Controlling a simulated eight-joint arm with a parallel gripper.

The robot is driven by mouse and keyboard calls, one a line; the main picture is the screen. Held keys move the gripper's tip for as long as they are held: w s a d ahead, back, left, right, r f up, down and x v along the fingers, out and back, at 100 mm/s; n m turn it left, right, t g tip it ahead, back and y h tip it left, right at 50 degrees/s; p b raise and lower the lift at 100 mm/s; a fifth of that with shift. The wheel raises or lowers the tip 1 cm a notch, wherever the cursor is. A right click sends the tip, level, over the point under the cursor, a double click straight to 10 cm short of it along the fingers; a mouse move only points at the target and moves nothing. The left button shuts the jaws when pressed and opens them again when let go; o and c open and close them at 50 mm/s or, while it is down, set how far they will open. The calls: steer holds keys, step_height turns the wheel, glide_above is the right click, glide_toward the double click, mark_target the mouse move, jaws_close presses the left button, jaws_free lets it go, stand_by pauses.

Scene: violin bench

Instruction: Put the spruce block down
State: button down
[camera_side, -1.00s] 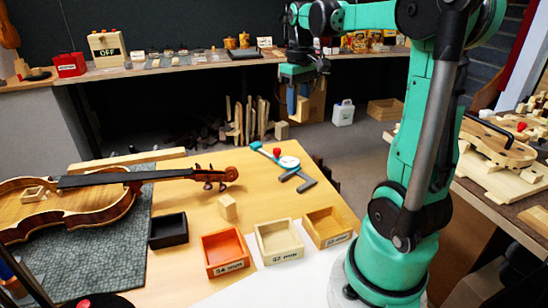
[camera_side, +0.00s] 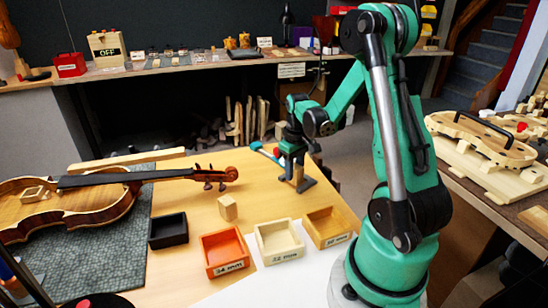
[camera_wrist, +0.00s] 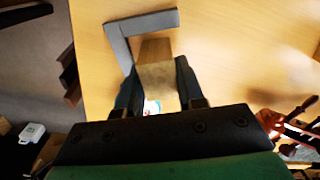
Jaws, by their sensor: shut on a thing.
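My gripper (camera_side: 293,168) is low over the back right of the wooden bench, at the grey jaws of a teal caliper. In the wrist view my gripper (camera_wrist: 157,88) is shut on the spruce block (camera_wrist: 156,68), which sits between its two fingers. The grey caliper jaw (camera_wrist: 150,22) lies just beyond the block and to its left. Whether block and jaw touch, or whether the block rests on the bench, I cannot tell. In the side view the gripper largely hides the held block. The caliper's teal arm (camera_side: 262,151) and red knob show beside my gripper.
Another pale wood block (camera_side: 228,207) stands mid-bench. Black (camera_side: 168,241), orange (camera_side: 224,267), cream (camera_side: 279,255) and tan (camera_side: 327,240) trays line the front. A violin (camera_side: 75,210) lies on a mat (camera_side: 105,262) at left.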

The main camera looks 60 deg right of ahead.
mark_target(295, 166)
steer(key=shift+f, duration=0.35)
steer(key=c, duration=0.5)
jaws_free()
steer(key=shift+c, duration=0.2)
step_height(295, 166, up, 12)
steer(key=w+a+n+t, duration=0.2)
steer(key=a+n+t, duration=0.2)
steer(key=a, duration=1.8)
steer(key=t, duration=0.3)
steer(key=shift+w+r, duration=0.15)
steer(key=shift+r, duration=0.15)
